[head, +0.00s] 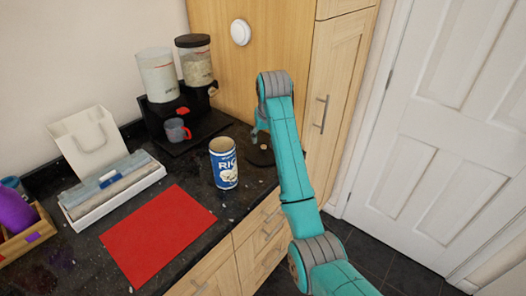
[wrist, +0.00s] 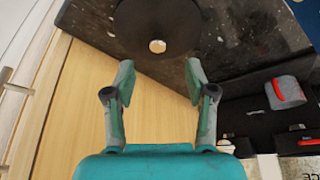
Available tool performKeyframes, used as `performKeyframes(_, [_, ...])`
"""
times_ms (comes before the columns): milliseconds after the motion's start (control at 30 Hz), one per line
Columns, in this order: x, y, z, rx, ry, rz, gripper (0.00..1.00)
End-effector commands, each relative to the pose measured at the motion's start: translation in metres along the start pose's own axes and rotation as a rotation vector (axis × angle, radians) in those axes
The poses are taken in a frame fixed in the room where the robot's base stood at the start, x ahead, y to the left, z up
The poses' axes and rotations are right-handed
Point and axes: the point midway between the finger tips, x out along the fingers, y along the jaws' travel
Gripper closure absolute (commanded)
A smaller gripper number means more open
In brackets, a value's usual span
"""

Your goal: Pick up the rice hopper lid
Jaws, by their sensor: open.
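The lid, a dark round disc with a small pale knob, lies on the black granite counter. It shows at the top of the wrist view (wrist: 140,38) and, partly hidden by my arm, in the head view (head: 259,158). My gripper (wrist: 159,72) is open and empty, its two fingertips just short of the lid's near edge in the wrist picture. In the head view my gripper (head: 258,136) is small and partly behind my arm, near the lid. The left hopper (head: 157,76) of the dispenser has no dark cap; the right hopper (head: 196,62) has one.
A blue rice can (head: 223,165) stands left of the lid. A grey mug with a red handle (head: 175,131) stands on the dispenser's base; it also shows in the wrist view (wrist: 284,92). A red mat (head: 158,232) lies in front. A wooden cabinet (head: 330,100) rises behind my arm.

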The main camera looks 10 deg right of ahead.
Motion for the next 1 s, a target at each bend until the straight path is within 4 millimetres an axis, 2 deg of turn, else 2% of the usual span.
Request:
performKeyframes(267, [0.021,0.001,0.001,0.0,-0.002,0.0,0.45])
performKeyframes(600, [0.062,0.003,0.003,0.0,-0.001,0.0,0.45])
performKeyframes(900, [0.067,0.003,0.003,0.0,0.0,0.0,0.45])
performKeyframes(967, [0.067,0.003,0.003,0.0,0.001,0.0,0.57])
performKeyframes(1000, [0.067,0.003,0.003,0.0,0.001,0.0,0.67])
